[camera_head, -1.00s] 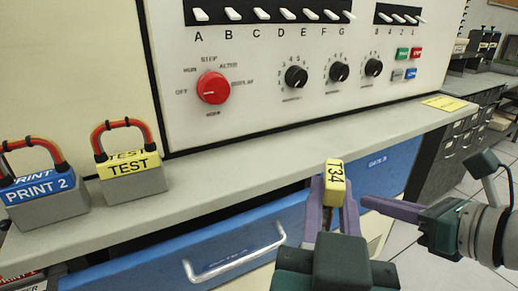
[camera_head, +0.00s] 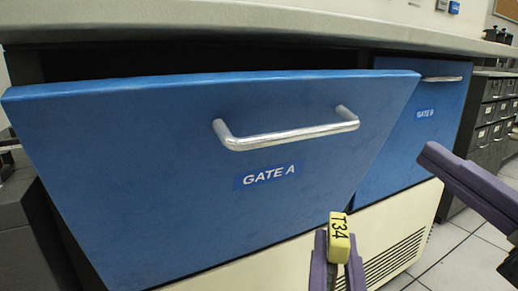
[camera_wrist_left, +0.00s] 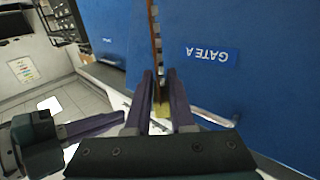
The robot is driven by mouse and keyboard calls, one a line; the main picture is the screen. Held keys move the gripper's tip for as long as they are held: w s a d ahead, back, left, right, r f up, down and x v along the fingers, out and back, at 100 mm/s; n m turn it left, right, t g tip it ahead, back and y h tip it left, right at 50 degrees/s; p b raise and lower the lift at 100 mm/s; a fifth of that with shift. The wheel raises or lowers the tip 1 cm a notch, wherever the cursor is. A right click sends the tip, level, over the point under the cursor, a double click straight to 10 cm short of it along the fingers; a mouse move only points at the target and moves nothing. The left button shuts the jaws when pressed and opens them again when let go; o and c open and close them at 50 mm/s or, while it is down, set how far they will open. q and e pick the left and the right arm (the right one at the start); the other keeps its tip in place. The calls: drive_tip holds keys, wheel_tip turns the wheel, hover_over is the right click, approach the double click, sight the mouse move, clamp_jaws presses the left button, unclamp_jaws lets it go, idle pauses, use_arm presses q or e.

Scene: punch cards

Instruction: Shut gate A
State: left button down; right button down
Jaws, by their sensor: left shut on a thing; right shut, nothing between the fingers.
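Gate A (camera_head: 160,150) is a blue panel below the counter. It stands open, with its top leaning out and a dark gap behind it. Its silver bar handle (camera_head: 285,134) is above the "GATE A" label, which also shows in the left wrist view (camera_wrist_left: 208,55). My left gripper (camera_head: 338,258) is shut on a yellow block marked T34 (camera_head: 340,236), in front of the panel's lower right. A thin brown strip (camera_wrist_left: 156,45) extends from the block in the wrist view. My right gripper (camera_head: 462,178) is shut and empty at the right, partly cut off by the frame.
Gate B (camera_head: 412,135), also blue, sits flush under the counter (camera_head: 200,22) to the right. A cream vented panel (camera_head: 395,255) lies below. Dark drawer cabinets (camera_head: 490,105) stand at the far right. Tiled floor (camera_head: 440,265) is clear at lower right.

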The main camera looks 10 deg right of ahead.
use_arm(q)
drive_tip(key=shift+a+f+b, duration=0.2)
drive_tip(key=shift+f+b, duration=0.15)
drive_tip(key=shift+f, duration=0.55)
use_arm(e)
drive_tip(key=m, duration=0.1)
approach(342, 90)
drive_tip(key=shift+t, duration=0.3)
drive_tip(key=x, duration=0.7)
drive_tip(key=shift+a+f, duration=0.1)
drive_tip(key=shift+f, duration=0.2)
